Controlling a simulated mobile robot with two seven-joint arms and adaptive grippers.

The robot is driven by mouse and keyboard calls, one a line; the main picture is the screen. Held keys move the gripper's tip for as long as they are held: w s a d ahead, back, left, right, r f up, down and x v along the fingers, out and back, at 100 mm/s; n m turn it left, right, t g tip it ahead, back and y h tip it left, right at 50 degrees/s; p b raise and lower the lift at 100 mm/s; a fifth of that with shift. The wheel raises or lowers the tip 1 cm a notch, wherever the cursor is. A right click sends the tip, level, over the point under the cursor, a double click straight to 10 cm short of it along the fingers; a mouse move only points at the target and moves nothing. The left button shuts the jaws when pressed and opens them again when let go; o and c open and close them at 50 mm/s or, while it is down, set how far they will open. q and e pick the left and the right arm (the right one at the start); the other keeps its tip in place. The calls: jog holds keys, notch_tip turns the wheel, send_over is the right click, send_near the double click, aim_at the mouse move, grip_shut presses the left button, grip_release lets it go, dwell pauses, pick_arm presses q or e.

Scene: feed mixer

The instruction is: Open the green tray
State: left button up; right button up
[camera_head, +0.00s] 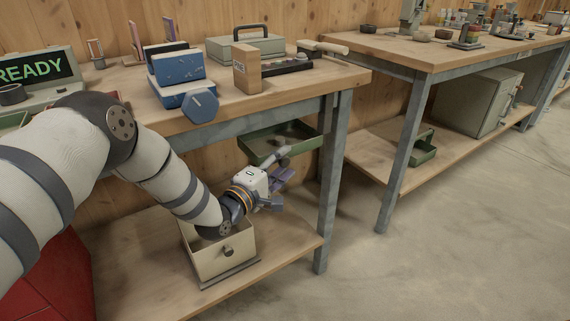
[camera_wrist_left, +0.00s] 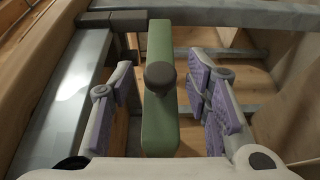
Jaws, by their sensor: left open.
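The green tray (camera_head: 279,139) hangs under the top of the near workbench, by its front right leg. In the left wrist view its green front (camera_wrist_left: 159,127) stands upright in the picture, with a dark round knob (camera_wrist_left: 160,76) on it. My left gripper (camera_head: 276,178) is just below and in front of the tray in the head view. In the left wrist view the left gripper (camera_wrist_left: 162,88) is open, its purple-padded fingers on either side of the green front and knob, with gaps showing. My right gripper is not in view.
A beige open box (camera_head: 221,259) with a knob sits on the lower shelf beneath my left arm. The grey bench leg (camera_head: 334,185) stands right of the gripper. Bare floor is at right.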

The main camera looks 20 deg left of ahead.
pick_arm(q)
jog(key=shift+w+d, duration=0.15)
jog(key=shift+w, duration=0.4)
grip_shut()
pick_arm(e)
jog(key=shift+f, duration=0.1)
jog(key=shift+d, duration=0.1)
